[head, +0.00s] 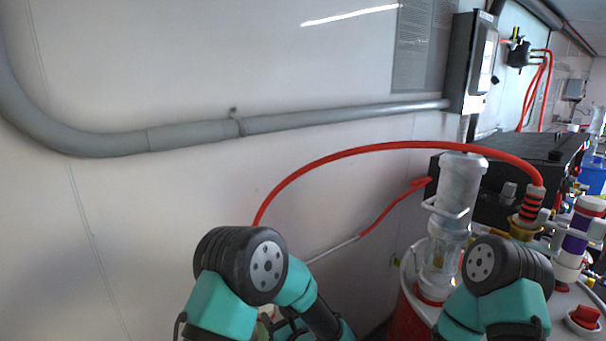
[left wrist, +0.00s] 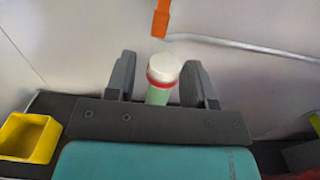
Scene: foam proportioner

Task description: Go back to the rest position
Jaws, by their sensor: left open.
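My left gripper (left wrist: 157,72) is open in the left wrist view, with one dark finger on each side. A green container (left wrist: 158,96) with a white cap (left wrist: 164,66) and a red ring shows between the fingers. I cannot tell whether it stands between them or beyond them. In the head view, my left arm comes up at the bottom centre and its gripper is mostly hidden low behind the arm. My right arm shows at the bottom right, but its gripper is not visible.
A clear cylinder (head: 440,255) and a purple-and-white one (head: 580,235) stand at the right beside my right arm. A grey pipe (head: 190,135) runs along the wall. A yellow box (left wrist: 28,138) lies left of the left gripper.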

